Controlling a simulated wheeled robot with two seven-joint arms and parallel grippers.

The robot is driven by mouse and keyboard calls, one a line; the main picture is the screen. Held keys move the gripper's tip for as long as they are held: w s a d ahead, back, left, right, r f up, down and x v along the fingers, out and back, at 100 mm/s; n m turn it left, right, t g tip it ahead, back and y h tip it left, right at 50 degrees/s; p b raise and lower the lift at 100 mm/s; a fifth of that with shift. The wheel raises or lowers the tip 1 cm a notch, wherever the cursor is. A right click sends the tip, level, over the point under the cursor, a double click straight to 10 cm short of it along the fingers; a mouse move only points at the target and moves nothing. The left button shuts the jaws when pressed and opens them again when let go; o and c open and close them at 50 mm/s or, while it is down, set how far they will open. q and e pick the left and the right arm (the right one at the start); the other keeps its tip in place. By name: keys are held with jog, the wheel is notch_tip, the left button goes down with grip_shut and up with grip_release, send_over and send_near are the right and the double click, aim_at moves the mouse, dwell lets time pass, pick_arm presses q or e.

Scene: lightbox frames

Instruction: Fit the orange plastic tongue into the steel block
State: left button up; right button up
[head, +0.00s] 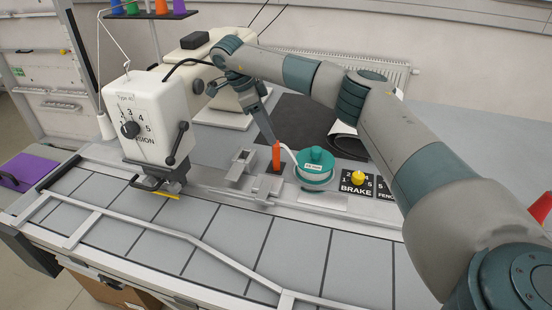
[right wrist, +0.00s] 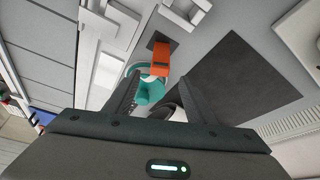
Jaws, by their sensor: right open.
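The orange plastic tongue (head: 276,155) stands upright on a small dark square pad on the bench, left of the teal spool. My right gripper (head: 271,136) reaches down from the upper left with its fingertips close to the tongue's top. In the right wrist view, the fingers (right wrist: 163,80) are spread, and the tongue (right wrist: 161,60) shows just beyond the tips, roughly between them. I cannot tell whether they touch it. The steel block (head: 242,167), a grey slotted piece, sits just left of the tongue; it seems to show in the right wrist view (right wrist: 188,12). My left gripper is out of view.
A teal spool (head: 315,168) stands close right of the tongue, with a BRAKE panel and yellow knob (head: 358,178) beyond. A white sewing-machine-like head (head: 150,115) stands left. A dark mat (head: 300,120) lies behind. The gridded front bench is clear.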

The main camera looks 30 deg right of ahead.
aim_at(276, 156)
jog(key=shift+x, duration=0.85)
jog(key=p+x, duration=0.3)
jog(key=shift+s+d+f, duration=0.1)
jog(key=shift+f, duration=0.3)
jog(key=shift+s+d+f+p, duration=0.1)
jog(key=shift+d+f+p, duration=0.15)
jog(key=shift+f, duration=0.4)
jog(key=shift+a, duration=0.1)
jog(key=shift+c, duration=0.6)
